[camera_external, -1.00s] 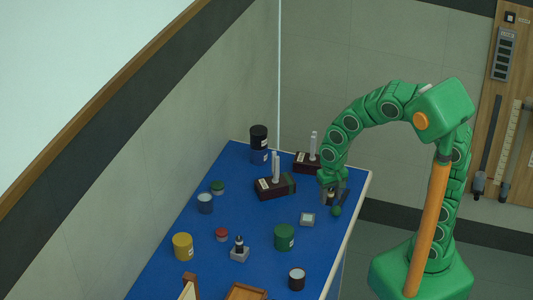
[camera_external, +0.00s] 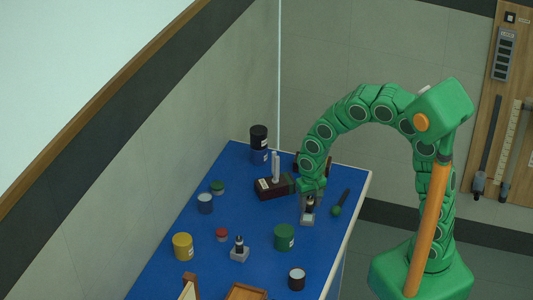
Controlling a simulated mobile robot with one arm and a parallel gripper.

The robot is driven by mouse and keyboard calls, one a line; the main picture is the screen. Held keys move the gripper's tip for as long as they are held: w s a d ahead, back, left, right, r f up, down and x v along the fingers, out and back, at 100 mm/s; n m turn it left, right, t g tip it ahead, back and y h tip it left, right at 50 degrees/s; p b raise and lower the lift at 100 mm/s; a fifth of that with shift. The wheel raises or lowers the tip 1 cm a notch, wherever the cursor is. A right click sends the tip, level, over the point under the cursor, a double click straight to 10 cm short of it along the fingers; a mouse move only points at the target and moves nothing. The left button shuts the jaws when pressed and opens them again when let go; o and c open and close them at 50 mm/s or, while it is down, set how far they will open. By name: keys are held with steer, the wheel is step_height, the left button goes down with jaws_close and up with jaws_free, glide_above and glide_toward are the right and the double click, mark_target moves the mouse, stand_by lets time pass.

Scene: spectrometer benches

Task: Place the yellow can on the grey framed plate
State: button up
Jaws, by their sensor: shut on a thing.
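The yellow can (camera_external: 183,246) stands upright on the blue table at the left, away from my gripper. My gripper (camera_external: 308,203) points down over the grey framed plate (camera_external: 307,220), at the right part of the table. It is shut on a small dark thing, mostly hidden by the fingers, low over the plate. I cannot tell whether this thing touches the plate. The plate's far part is hidden by the gripper.
A green can (camera_external: 284,237) stands just left of the plate, and a green-handled tool (camera_external: 340,204) lies right of it. A dark box (camera_external: 272,188) is behind. A grey block with a dark bottle (camera_external: 239,250) and a black can (camera_external: 297,279) stand nearer.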

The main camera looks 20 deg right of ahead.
mark_target(308, 209)
steer(key=shift+w+a+f, duration=0.15)
steer(key=shift+w+f, duration=0.05)
steer(key=shift+f, duration=1.6)
steer(key=shift+f, duration=0.1)
steer(key=o, duration=1)
steer(key=shift+o, duration=0.2)
step_height(308, 209, up, 11)
steer(key=shift+f, duration=0.1)
steer(key=shift+r, duration=0.7)
